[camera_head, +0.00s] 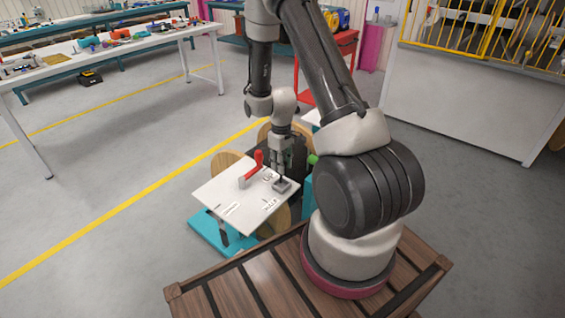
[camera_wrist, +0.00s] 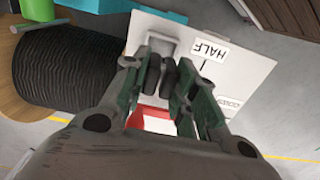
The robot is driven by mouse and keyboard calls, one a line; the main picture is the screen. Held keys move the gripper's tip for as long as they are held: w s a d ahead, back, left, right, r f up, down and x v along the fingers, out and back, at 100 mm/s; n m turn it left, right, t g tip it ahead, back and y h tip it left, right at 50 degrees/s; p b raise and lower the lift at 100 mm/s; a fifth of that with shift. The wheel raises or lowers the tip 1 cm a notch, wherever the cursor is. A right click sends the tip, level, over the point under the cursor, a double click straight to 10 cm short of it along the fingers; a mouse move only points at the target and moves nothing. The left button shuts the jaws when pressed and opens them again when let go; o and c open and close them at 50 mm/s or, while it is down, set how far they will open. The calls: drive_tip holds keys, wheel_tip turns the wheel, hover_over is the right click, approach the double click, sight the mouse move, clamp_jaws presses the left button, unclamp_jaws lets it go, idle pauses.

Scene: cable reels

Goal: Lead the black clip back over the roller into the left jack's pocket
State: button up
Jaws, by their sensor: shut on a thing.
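My gripper (camera_head: 281,172) points down over the white board (camera_head: 218,189), near its right corner. In the wrist view, its fingers (camera_wrist: 162,77) are close together beside a grey block with a recess (camera_wrist: 157,42). The same grey block (camera_head: 286,187) shows in the head view, right below the fingertips. The fingers are shut on a small dark piece, apparently the black clip, mostly hidden between the dark pads. I cannot tell whether it touches the block. I cannot make out the roller or the left jack's pocket.
A red lever (camera_head: 258,160) stands on the board, close left of my gripper. A reel of black cable (camera_wrist: 70,68) with wooden flanges lies beside the board. Turquoise parts (camera_head: 213,233) and a green rod end (camera_head: 313,159) are near. Open floor lies to the left.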

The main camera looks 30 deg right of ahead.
drive_tip(key=shift+f, duration=3.4)
drive_tip(key=o, duration=1.1)
wheel_tip(320, 180, up, 12)
